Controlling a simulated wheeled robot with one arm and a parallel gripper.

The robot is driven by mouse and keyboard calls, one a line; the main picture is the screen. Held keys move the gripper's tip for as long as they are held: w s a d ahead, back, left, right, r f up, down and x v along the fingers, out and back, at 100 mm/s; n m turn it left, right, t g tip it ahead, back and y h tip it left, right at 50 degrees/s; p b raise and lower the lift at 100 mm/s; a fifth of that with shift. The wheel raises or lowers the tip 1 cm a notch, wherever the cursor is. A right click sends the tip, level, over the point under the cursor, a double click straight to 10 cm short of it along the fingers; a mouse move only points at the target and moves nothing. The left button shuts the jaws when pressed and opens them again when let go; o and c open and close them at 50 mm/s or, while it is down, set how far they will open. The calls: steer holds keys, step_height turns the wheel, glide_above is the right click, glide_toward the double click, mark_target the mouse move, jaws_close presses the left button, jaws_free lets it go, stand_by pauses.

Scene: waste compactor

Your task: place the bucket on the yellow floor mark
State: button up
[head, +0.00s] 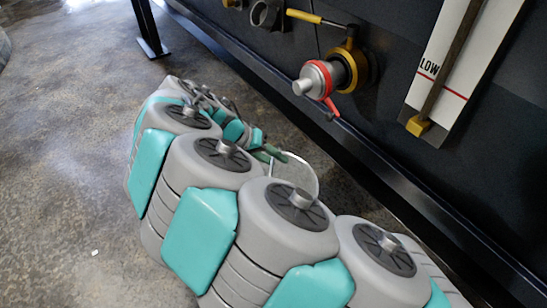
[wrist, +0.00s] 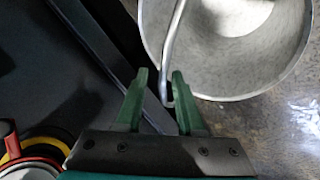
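The bucket (wrist: 235,45) is a grey metal pail at the upper right of the wrist view, seen into its open mouth. Its thin wire handle (wrist: 172,40) runs down to between my green fingertips. My gripper (wrist: 160,80) is open, with its two fingers apart on either side of the handle. In the head view the bucket (head: 297,175) shows only in part behind my arm, close to the machine's base, with my gripper (head: 268,152) beside it. The yellow floor mark is not in view.
The dark compactor panel (head: 390,110) stands to the right, with a red-and-yellow valve (head: 330,78) sticking out above the gripper area. A low black rail (head: 345,150) runs along its foot. The concrete floor (head: 60,130) at left is clear. A black post (head: 148,30) stands at the back.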

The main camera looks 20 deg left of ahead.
steer(key=shift+r, duration=0.1)
steer(key=p+v, duration=0.1)
steer(key=v, duration=1.1)
stand_by(2.2)
